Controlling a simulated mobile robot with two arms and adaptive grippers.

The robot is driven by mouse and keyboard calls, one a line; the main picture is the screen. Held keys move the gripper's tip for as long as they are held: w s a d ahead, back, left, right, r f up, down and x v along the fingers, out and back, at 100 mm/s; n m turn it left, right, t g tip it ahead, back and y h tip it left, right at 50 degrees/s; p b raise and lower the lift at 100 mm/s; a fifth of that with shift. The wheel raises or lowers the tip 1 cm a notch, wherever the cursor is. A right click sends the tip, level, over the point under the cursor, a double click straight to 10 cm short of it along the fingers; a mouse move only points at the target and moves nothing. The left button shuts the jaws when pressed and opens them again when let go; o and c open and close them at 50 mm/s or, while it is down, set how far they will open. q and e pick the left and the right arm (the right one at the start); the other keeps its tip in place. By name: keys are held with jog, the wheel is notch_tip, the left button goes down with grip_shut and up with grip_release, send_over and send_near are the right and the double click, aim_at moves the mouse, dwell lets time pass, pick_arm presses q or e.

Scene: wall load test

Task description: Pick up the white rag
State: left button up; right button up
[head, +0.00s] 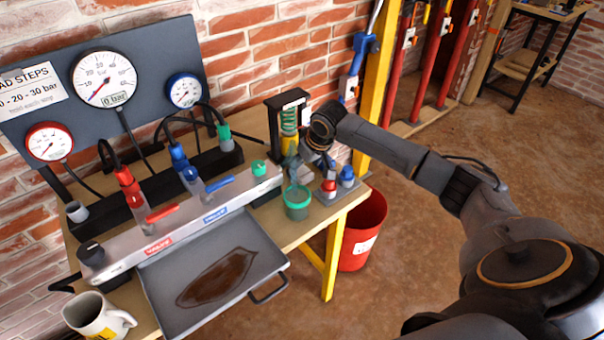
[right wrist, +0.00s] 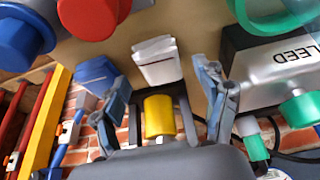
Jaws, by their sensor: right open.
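The white rag (right wrist: 158,62) shows in the right wrist view as a small folded white piece on the tan bench top. In the head view I cannot make it out clearly; my right gripper likely covers it. My right gripper (right wrist: 160,84) is open, one finger to each side of the rag in the picture, and not closed on it. In the head view the right gripper (head: 308,160) points down over the back right part of the bench. My left gripper is not in view.
Close around are a green cup (head: 297,202), red and blue knobbed parts (head: 330,185), a spring device (head: 289,118) with a yellow cylinder (right wrist: 160,116), and the bleed block (right wrist: 270,70). A metal tray (head: 180,318), mug (head: 98,316) and red bucket (head: 362,235) stand farther off.

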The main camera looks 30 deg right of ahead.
jog(key=shift+x, duration=1.25)
jog(key=shift+r, duration=0.1)
jog(key=c, duration=1)
jog(key=shift+c, duration=0.2)
jog(key=shift+r, duration=0.5)
notch_tip(320, 180, up, 2)
jog(key=shift+r, duration=0.25)
jog(key=s+a+r, duration=0.8)
jog(key=s+r, duration=0.1)
jog(key=s, duration=0.2)
jog(key=shift+a+r, duration=0.2)
jog(key=shift+r, duration=0.05)
jog(key=shift+s, duration=0.1)
